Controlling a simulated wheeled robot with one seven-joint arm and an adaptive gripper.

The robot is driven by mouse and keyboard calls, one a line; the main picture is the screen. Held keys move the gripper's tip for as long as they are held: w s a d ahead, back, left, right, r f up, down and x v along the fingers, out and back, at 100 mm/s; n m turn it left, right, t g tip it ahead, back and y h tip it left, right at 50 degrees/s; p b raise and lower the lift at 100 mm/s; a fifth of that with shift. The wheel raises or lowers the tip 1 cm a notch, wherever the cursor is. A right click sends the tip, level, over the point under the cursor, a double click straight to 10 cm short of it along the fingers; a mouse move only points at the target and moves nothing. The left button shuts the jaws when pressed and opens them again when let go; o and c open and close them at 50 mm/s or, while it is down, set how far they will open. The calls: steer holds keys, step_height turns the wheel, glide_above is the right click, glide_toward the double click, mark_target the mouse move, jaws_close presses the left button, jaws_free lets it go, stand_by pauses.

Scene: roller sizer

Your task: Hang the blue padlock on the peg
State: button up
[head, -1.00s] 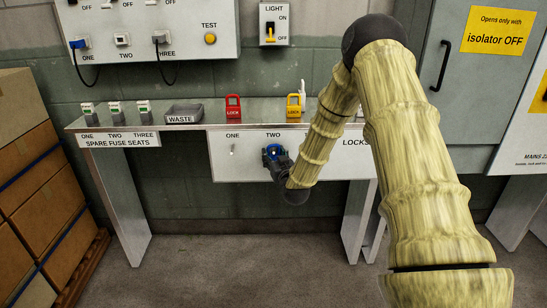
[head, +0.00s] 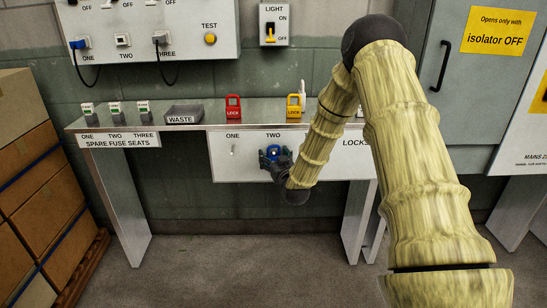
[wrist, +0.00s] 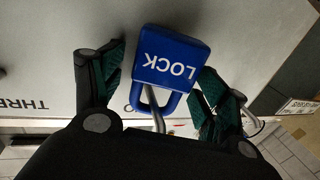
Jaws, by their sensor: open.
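The blue padlock (wrist: 172,60) is upright against the white panel (head: 228,168), its shackle (wrist: 148,100) upward; the wrist view shows it upside down. A metal peg (wrist: 157,120) appears to run through the shackle, so the padlock seems to hang on it. In the head view the padlock (head: 273,152) is small, under the TWO label. My gripper (wrist: 160,65) is open, with a finger on each side of the padlock and visible gaps between. My arm hides the panel's right part in the head view.
A red padlock (head: 233,107) and a yellow padlock (head: 294,107) stand on the shelf (head: 258,115) above. A bare peg (head: 232,150) is under ONE. A waste tray (head: 184,114) and fuse seats are left. Cardboard boxes (head: 40,180) stand at far left.

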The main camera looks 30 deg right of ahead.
steer(key=v, duration=1.2)
steer(key=s+a+f+n+g+y, duration=0.1)
steer(key=s+a+f+g, duration=0.3)
steer(key=f, duration=0.4)
steer(key=s+a+f+g+y, duration=0.1)
steer(key=s+a+f+y, duration=0.1)
steer(key=s+a+f, duration=0.5)
steer(key=s+a+f+n+g+y, duration=0.1)
steer(key=s+a+f+g, duration=0.2)
steer(key=f, duration=0.6)
steer(key=s+a+f+g, duration=0.4)
steer(key=s+a+f, duration=0.25)
steer(key=s, duration=0.35)
steer(key=s+a+f+g+y, duration=0.1)
steer(key=s+a+f+g, duration=0.2)
steer(key=s, duration=0.6)
steer(key=s+a+f+g, duration=0.2)
steer(key=s+a+f, duration=0.1)
steer(key=s, duration=0.7)
step_height(320, 180, up, 16)
steer(key=p, duration=1.6)
steer(key=shift+r+n+p, duration=0.2)
steer(key=shift+n+p, duration=0.1)
